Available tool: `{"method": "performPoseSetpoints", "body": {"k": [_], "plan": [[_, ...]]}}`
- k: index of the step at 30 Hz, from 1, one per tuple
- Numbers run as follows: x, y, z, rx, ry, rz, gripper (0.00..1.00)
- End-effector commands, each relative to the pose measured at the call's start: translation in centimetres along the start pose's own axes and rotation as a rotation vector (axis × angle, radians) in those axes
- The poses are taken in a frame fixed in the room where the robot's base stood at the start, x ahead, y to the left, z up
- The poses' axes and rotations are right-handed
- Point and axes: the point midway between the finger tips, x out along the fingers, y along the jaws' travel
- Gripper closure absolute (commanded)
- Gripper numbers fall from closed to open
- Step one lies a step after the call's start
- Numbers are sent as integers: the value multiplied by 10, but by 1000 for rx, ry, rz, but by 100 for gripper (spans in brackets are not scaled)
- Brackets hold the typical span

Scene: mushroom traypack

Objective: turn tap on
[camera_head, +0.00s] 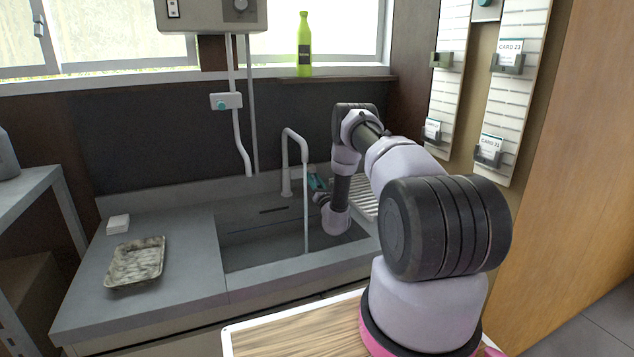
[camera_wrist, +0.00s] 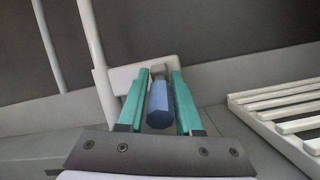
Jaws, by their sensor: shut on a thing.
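The grey tap (camera_head: 286,165) stands at the back of the sink, with its curved spout over the basin. A thin, pale stream (camera_head: 306,215) hangs from the spout down into the basin and looks like running water. In the wrist view, a blue handle (camera_wrist: 157,103) lies between the teal fingers of my gripper (camera_wrist: 159,80), in front of the pale tap body (camera_wrist: 123,77). My gripper is shut on this handle. In the head view, my gripper (camera_head: 318,182) is small and partly hidden, just right of the tap.
The sink basin (camera_head: 250,255) is in front of the tap. A white drying rack (camera_wrist: 285,110) is at its right. A speckled tray (camera_head: 136,263) and a small white block (camera_head: 118,224) lie on the left counter. A green bottle (camera_head: 304,45) stands on the sill.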

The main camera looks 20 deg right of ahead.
Motion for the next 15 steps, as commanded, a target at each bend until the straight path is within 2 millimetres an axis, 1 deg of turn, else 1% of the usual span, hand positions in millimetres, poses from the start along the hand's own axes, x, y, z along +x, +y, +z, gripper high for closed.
{"method": "performPoseSetpoints", "body": {"k": [6, 15], "plan": [[1, -2, -4, 2, -96, 30, 100], [1, -2, -4, 0, -142, 45, 100]]}}
